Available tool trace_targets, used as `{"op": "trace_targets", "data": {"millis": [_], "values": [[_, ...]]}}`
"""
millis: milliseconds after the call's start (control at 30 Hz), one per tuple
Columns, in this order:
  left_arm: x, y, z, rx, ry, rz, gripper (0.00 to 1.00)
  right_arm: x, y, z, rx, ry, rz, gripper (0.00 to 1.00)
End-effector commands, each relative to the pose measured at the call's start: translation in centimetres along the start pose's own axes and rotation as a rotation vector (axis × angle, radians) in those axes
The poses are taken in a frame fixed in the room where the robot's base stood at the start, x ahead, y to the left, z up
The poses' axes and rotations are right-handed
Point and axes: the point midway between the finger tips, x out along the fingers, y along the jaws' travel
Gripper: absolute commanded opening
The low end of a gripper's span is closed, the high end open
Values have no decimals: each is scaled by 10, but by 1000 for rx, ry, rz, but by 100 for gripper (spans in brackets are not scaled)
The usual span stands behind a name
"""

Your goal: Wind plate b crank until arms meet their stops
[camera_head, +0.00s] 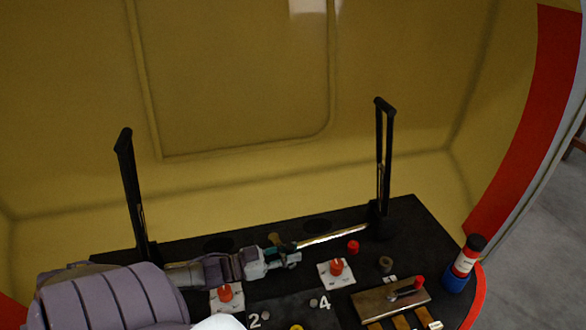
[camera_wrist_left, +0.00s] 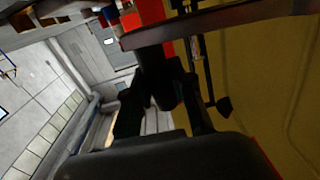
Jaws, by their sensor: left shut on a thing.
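Two upright black arms stand on the dark bench, a left one (camera_head: 131,190) and a right one (camera_head: 384,150). A brown plate (camera_head: 367,303) with a grey crank (camera_head: 403,292) and red knob (camera_head: 419,282) lies at the lower right; I cannot read which plate it is. My left gripper (camera_head: 292,258) reaches in from the left over the bench, left of that plate and apart from its crank. It looks shut on the left end of a shiny metal rod (camera_head: 335,236) pointing to the right arm's foot. The hold itself is unclear. My right gripper is out of view.
White plates with orange knobs (camera_head: 226,294) (camera_head: 337,268) lie near labels 2 and 4. A red cap (camera_head: 353,247) and a dark ring (camera_head: 386,264) sit nearby. A bottle (camera_head: 466,257) stands at the right edge. A yellow wall (camera_head: 240,90) rises behind.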

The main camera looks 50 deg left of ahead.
Motion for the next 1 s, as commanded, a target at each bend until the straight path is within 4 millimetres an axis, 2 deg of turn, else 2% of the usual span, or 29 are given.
{"op": "trace_targets", "data": {"millis": [33, 500, 533, 667, 1000], "values": [[-5, 3, 6, -5, -12, 3, 0, -1, 0, -1, 0, 1, 0, 40], [-6, 3, 7, -5, -15, 3, 0, 0, 4, -1, -3, 2, 5, 40], [-6, 3, 7, -5, -16, 3, 27, 0, 4, -1, -3, 2, 5, 40], [-5, 3, 6, -4, -13, 2, 48, 0, 7, -2, -4, 4, 8, 40], [-3, 1, 1, -1, -7, 1, 50, 0, 6, -2, -4, 3, 6, 40]]}}
